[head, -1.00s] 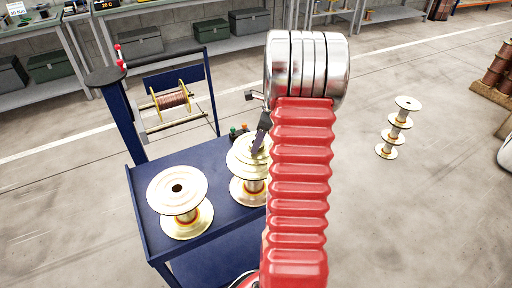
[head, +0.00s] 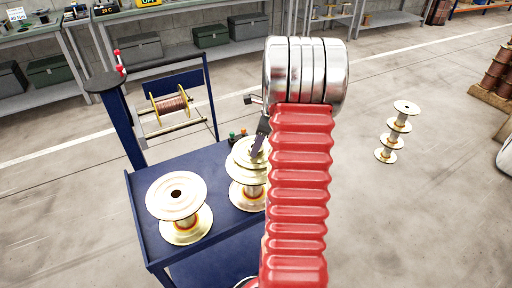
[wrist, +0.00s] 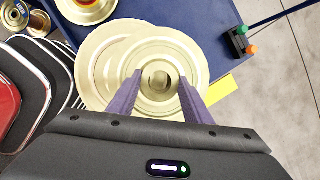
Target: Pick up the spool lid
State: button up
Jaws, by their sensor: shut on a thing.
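The spool lid (wrist: 152,50) is a pale gold disc with a round hub in its middle. My gripper (wrist: 160,77) is shut on that hub, one purple-grey finger on each side. In the head view the lid (head: 243,148) is just above the near-matching top flange of a spool (head: 248,175) on the blue cart. In the wrist view the spool's flange (wrist: 88,66) shows out to the left behind the lid. My arm hides the lid's right side in the head view.
Another gold spool (head: 177,195) stands on the blue cart (head: 150,235) to the left. A copper-wound reel (head: 171,104) sits on a frame behind. A small box with green and orange buttons (wrist: 240,40) is close by. Stacked spools (head: 397,132) stand on the floor at right.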

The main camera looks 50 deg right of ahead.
notch_tip(320, 180, up, 10)
jog(key=shift+f, duration=0.15)
dwell(0.3)
dwell(0.4)
